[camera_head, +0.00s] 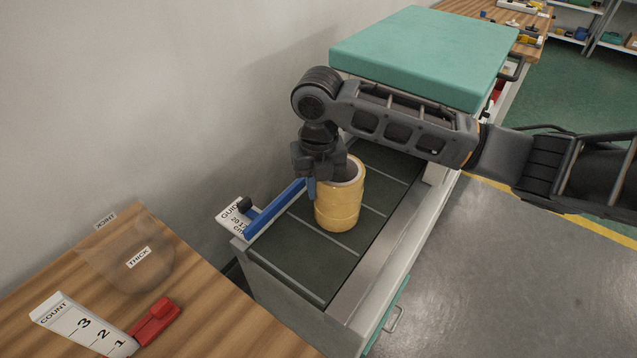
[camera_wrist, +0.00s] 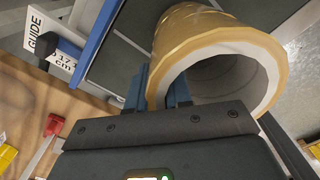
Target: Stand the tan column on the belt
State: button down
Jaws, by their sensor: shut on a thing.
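The tan column (camera_head: 340,208) is a hollow yellow-tan cylinder with a pale inner lining. In the head view it looks upright over the dark slatted belt (camera_head: 296,254), its lower end at or very near the surface; I cannot tell if it touches. My gripper (camera_head: 320,184) comes from above and is shut on the column's wall at the left side of the upper rim.
A blue guide bar (camera_head: 276,208) with a white "GUIDE" card (camera_head: 232,219) runs along the belt's left edge. A teal-topped housing (camera_head: 425,55) stands behind. A wooden table (camera_head: 215,320) at front left holds a count board (camera_head: 85,325) and red slider (camera_head: 155,322). The belt's near end is clear.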

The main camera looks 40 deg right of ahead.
jog(key=shift+f, duration=0.2)
jog(key=c, duration=1)
grip_release()
jog(key=shift+c, duration=0.2)
jog(key=shift+r, duration=0.1)
notch_tip(320, 180, up, 12)
jog(key=shift+r+b, duration=0.15)
jog(key=shift+b, duration=0.55)
